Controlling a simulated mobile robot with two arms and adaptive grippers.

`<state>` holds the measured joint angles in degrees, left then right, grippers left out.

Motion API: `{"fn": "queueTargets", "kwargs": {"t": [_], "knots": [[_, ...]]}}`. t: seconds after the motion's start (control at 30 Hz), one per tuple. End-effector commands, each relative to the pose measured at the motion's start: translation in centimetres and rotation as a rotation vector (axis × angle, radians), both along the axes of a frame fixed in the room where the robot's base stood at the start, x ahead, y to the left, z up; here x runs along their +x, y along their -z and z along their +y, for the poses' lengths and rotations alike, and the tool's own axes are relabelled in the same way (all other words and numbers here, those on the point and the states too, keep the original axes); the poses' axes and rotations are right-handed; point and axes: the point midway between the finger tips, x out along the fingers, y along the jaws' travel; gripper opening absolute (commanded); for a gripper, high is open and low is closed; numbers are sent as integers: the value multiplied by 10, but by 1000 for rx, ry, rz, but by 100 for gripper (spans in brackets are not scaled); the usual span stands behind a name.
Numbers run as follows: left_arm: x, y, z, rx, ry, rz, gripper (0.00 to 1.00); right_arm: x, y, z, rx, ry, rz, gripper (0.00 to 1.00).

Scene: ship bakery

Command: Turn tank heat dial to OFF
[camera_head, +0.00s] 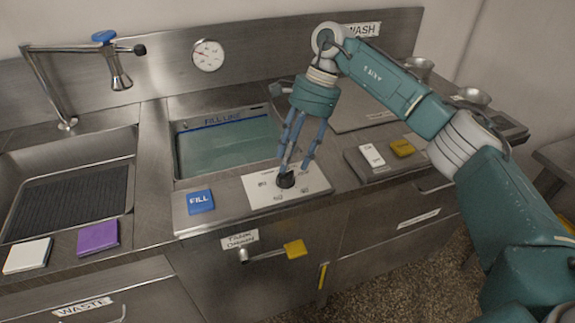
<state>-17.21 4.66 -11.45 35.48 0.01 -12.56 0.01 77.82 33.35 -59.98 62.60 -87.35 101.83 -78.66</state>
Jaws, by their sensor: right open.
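The tank heat dial (285,181) is a small black knob on a white label plate (262,199) in the counter panel in front of the water tank. Small markings surround the dial, too small to read, and I cannot tell which way it points. My right gripper (295,168) points down with its fingers spread, just above and partly in front of the dial. Its fingers hide some of the plate, and I cannot tell whether they touch the knob. My left gripper is out of view.
The water tank (190,155) lies behind the dial, with a blue FILL button (200,201) at left. A yellow-handled drain lever (294,249) projects below. A raised panel (376,177) with white and yellow blocks stands at right; a sink (112,147) with faucet is at left.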

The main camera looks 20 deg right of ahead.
Motion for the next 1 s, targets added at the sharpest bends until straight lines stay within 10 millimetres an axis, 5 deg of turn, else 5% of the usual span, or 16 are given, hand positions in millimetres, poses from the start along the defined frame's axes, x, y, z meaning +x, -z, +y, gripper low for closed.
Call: {"fn": "queueTargets", "kwargs": {"t": [0.4,1.0], "knots": [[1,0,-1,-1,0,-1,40,10,-73,-27,2,-1,-3,49],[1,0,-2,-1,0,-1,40,11,-80,-31,2,-2,-2,49]]}}
